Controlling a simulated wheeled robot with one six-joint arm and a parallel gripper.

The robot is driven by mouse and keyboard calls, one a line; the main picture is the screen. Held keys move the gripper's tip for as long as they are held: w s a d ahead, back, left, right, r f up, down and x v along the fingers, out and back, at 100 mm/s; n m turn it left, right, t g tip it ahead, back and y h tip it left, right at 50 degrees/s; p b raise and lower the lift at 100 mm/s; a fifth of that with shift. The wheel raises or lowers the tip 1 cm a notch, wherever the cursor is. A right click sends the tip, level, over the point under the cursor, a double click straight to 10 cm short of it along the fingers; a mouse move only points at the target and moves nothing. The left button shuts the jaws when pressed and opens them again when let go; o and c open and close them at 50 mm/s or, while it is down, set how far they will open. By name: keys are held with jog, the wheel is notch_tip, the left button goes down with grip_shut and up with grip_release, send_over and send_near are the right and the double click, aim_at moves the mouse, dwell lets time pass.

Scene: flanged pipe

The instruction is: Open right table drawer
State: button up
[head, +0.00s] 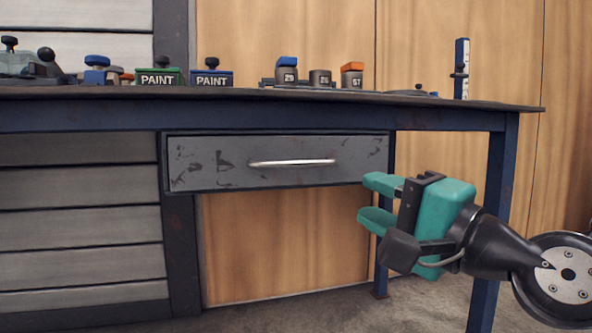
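The right table drawer (215,165) is a scuffed grey front under the blue-framed table (80,116), and it looks shut. Its silver bar handle (291,162) runs across the middle of the front. My gripper (370,205) is teal and black, at the right of the head view, below and to the right of the handle. Its two fingers point left and are apart, with nothing between them. The gripper appears clear of the drawer and handle.
Paint tins (160,77) and small weights (286,75) stand on the tabletop. A blue table leg (494,220) stands behind my arm at the right. Grey slatted panels (80,230) fill the left. The space below the drawer is open.

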aim_at(298, 165)
jog(key=p+x, duration=1.3)
jog(key=x, duration=0.2)
jog(key=shift+w+a+r, duration=0.15)
jog(key=shift+w+r, duration=0.05)
jog(key=shift+w+a+f, duration=0.1)
jog(key=shift+w+a, duration=0.2)
jog(key=shift+w, duration=0.1)
grip_shut()
